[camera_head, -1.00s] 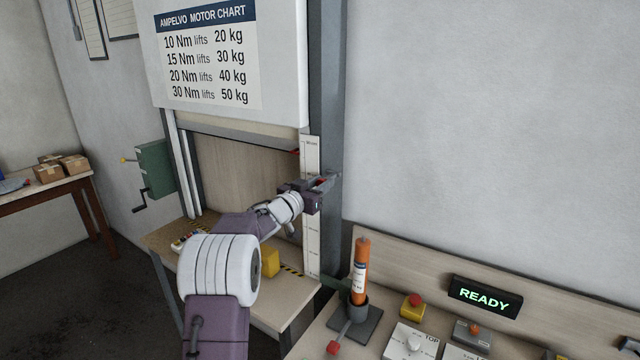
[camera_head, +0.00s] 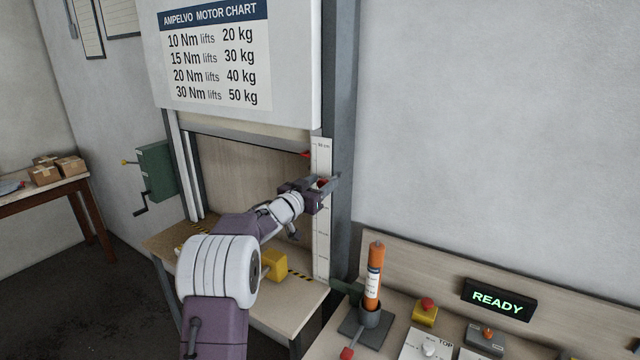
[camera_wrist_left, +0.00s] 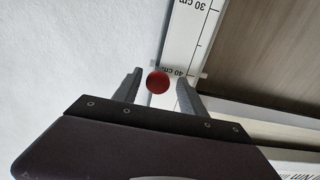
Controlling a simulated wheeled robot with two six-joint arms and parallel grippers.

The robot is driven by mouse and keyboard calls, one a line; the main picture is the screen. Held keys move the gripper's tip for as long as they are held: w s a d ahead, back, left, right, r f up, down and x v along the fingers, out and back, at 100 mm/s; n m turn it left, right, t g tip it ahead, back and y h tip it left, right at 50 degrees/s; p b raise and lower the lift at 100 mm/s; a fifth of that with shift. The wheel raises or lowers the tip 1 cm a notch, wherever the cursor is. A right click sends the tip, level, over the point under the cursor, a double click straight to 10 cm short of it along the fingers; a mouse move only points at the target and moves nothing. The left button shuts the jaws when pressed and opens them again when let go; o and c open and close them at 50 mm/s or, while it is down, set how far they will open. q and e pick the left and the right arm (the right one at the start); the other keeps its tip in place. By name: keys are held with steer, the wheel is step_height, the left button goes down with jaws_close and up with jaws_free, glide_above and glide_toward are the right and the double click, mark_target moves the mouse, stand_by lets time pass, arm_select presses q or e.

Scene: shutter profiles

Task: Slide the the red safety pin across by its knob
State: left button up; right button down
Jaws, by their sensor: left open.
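The red knob (camera_wrist_left: 157,81) of the safety pin shows as a round red ball in the left wrist view, between the two fingers of my left gripper (camera_wrist_left: 157,86). There are visible gaps on both sides of it. In the head view my left gripper (camera_head: 326,184) is open in front of the scale strip and grey post, with a bit of red between its fingers. The pin's shaft is hidden behind the knob and gripper. My right gripper is not in view.
The white scale strip (camera_head: 321,240) runs beside the grey post (camera_head: 344,220), with a red pointer (camera_head: 305,154) near its top. Below right, a bench holds an orange cylinder (camera_head: 375,275), buttons and a READY display (camera_head: 499,299). A yellow block (camera_head: 273,264) sits under the shutter.

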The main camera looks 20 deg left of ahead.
arm_select(q)
steer(key=shift+d, duration=0.1)
steer(key=shift+s+f, duration=0.1)
steer(key=shift+s, duration=0.25)
steer(key=s+a+b, duration=0.1)
steer(key=s+b, duration=0.1)
steer(key=s, duration=0.6)
steer(key=shift+a+b, duration=0.2)
steer(key=shift+b, duration=0.2)
steer(key=shift+s, duration=0.1)
